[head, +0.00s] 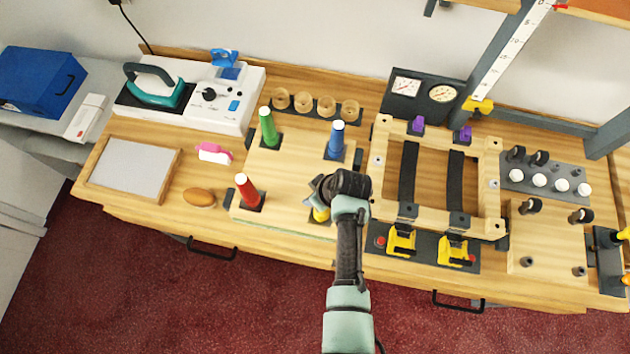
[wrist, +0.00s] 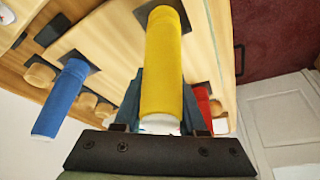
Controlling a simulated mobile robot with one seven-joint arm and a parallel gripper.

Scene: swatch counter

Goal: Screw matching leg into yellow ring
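The yellow leg (wrist: 164,65) stands in its dark ring plate at the board's front right, with its white end towards my gripper in the wrist view. In the head view only a bit of the yellow leg (head: 321,214) shows below my wrist. My gripper (head: 314,203) is at this leg. My gripper's fingers (wrist: 165,95) lie on either side of the leg, but I cannot tell whether they press on it. A green leg (head: 268,127), a blue leg (head: 336,138) and a red leg (head: 246,190) stand upright in dark plates on the wooden board (head: 288,180).
A wooden frame with black straps (head: 380,165) and yellow clamps (head: 401,240) stand to the right. A framed panel (head: 130,168), brown oval piece (head: 199,197) and pink-handled item (head: 213,153) lie to the left. Wooden cups (head: 302,102) stand behind the board.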

